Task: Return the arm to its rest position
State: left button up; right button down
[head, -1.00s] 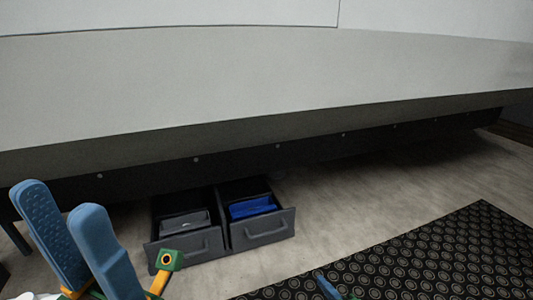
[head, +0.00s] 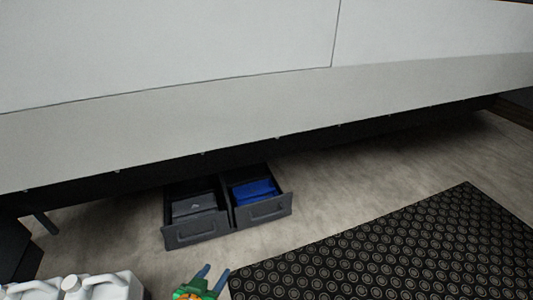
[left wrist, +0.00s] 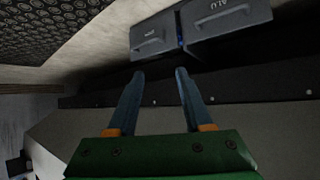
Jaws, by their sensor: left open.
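My left gripper (head: 212,277) shows small at the bottom edge of the head view, with blue fingers on a green body. In the left wrist view its two fingers (left wrist: 160,75) stand apart with nothing between them. It is open and empty, in front of two dark grey pull-out bins. The left bin (head: 196,237) holds a grey item and the right bin (head: 264,211) holds a blue item. Most of the left arm is outside the head view. My right gripper is not in view.
The bins sit under a large pale grey panel (head: 250,120) with a dark lower edge. A black ring-patterned mat (head: 400,245) lies at right. White jugs (head: 105,285) stand at the bottom left. Bare floor (head: 340,180) lies between the bins and the mat.

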pick_arm(q)
jog(key=s+a+f+g+y+p, duration=0.1)
jog(key=s+f+g+p, duration=0.15)
jog(key=s, duration=0.25)
jog(key=s+a+f+g+p, duration=0.1)
jog(key=s+a+g+p, duration=0.15)
jog(key=s, duration=0.25)
jog(key=s+f+g+y+p, duration=0.1)
jog(key=s+f+g, duration=0.15)
jog(key=s, duration=0.35)
jog(key=s+a+r+g+p, duration=0.1)
jog(key=s+r+p, duration=0.5)
jog(key=p, duration=1.1)
jog(key=s+a+r+g+p, duration=0.1)
jog(key=s+r+p, duration=0.6)
jog(key=r+p, duration=0.6)
jog(key=p, duration=0.5)
jog(key=shift+s+a+r, duration=0.15)
jog(key=shift+a+r, duration=0.25)
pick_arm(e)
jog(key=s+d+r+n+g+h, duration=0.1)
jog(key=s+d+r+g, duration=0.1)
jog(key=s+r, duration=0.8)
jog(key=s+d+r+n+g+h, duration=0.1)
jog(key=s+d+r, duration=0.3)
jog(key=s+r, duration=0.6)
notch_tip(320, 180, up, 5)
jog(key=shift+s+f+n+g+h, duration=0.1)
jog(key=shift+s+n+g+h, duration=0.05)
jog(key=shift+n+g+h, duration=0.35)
